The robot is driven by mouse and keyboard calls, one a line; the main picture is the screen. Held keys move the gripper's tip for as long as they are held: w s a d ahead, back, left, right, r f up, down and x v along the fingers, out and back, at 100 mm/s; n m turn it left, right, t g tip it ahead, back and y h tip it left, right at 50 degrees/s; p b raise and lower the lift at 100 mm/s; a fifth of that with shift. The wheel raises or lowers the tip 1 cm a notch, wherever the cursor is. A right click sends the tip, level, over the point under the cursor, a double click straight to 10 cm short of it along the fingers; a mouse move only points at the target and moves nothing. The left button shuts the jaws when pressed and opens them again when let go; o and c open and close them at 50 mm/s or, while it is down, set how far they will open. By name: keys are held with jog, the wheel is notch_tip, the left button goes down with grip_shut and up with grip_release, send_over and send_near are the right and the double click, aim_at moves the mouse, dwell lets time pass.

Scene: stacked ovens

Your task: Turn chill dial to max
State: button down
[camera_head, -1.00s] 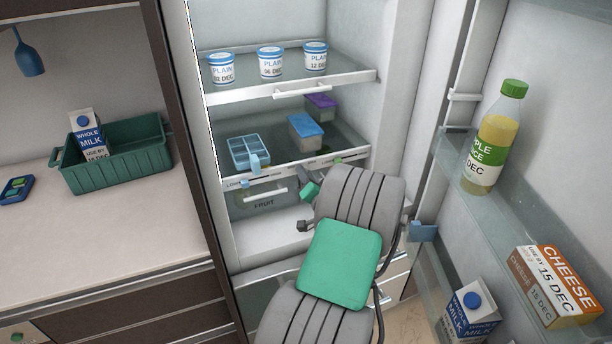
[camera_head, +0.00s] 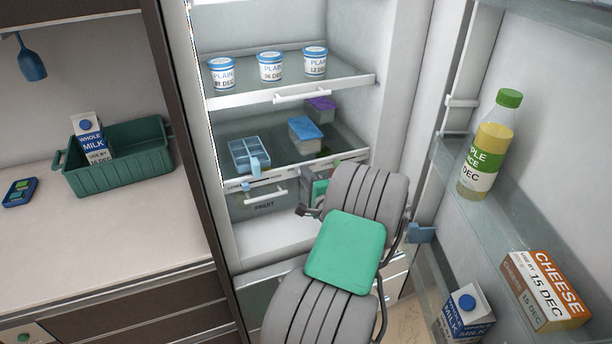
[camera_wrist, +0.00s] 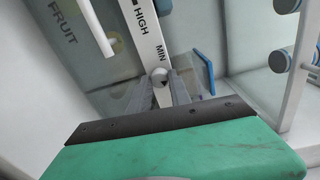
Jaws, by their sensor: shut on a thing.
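The chill dial (camera_wrist: 160,76) is a small round grey knob with a dark mark, on a white strip (camera_wrist: 143,28) lettered HIGH and MIN in the wrist view. My gripper (camera_wrist: 162,86) has its two grey fingers on either side of the dial and is shut on it. In the head view my wrist and arm hide the dial and most of the gripper, at the right end of the lower shelf's front rail (camera_head: 270,178). The MAX mark cannot be made out.
The FRUIT drawer (camera_head: 262,205) is below the rail. A blue divided box (camera_head: 249,152) and a blue-lidded container (camera_head: 305,132) sit on the shelf above. Plain tubs (camera_head: 270,68) stand higher. The open door at right holds a juice bottle (camera_head: 487,150) and cheese box (camera_head: 545,290).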

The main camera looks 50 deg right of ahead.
jog(key=shift+m, duration=0.5)
jog(key=c, duration=1.2)
grip_release()
jog(key=shift+s, duration=0.1)
jog(key=b+v, duration=0.1)
jog(key=v, duration=0.6)
jog(key=shift+s+a, duration=0.2)
jog(key=shift+s, duration=0.1)
